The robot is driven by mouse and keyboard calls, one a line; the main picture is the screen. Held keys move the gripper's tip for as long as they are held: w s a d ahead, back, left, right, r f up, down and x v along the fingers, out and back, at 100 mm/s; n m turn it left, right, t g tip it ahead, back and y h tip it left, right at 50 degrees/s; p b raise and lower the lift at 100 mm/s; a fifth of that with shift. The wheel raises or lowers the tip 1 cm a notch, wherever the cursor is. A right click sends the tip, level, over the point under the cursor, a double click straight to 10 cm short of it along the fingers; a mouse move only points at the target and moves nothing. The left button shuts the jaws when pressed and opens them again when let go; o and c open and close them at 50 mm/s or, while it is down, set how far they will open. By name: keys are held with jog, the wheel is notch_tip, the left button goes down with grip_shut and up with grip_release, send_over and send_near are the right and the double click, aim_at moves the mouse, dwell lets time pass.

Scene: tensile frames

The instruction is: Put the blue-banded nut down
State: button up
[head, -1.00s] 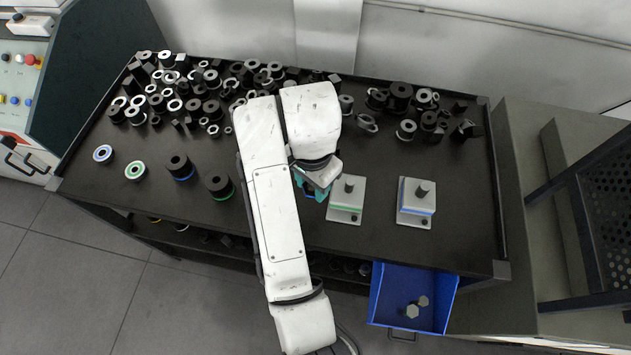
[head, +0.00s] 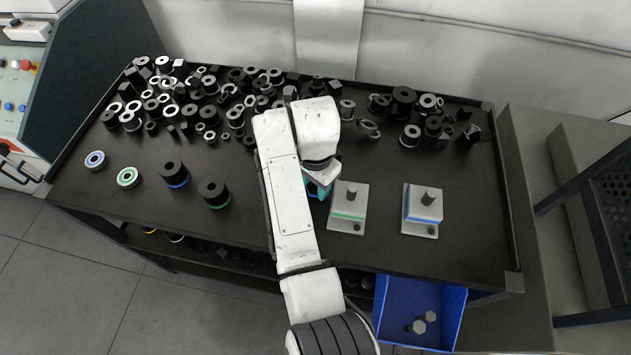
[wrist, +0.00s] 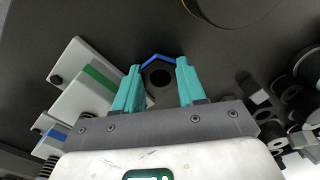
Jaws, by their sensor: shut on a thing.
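My gripper (wrist: 158,88) has its two teal fingers shut on the blue-banded nut (wrist: 159,65), a dark hexagonal piece with a round hole and a blue edge. In the head view my gripper (head: 320,187) is over the dark table, just left of the green-striped plate; the nut there is mostly hidden by the gripper and arm. I cannot tell whether the nut touches the table. The green-striped grey plate with a post (head: 348,222) and the blue-striped one (head: 420,227) stand to the right.
Many black and metal rings and nuts crowd the table's back. A blue-marked ring (head: 95,160), a green-marked ring (head: 128,178), a blue-based cylinder (head: 173,174) and a green-based cylinder (head: 214,193) stand left. A blue bin (head: 385,310) with grey hex pieces is at the front right.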

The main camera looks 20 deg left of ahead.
jog(key=shift+f, duration=0.15)
jog(key=o, duration=0.8)
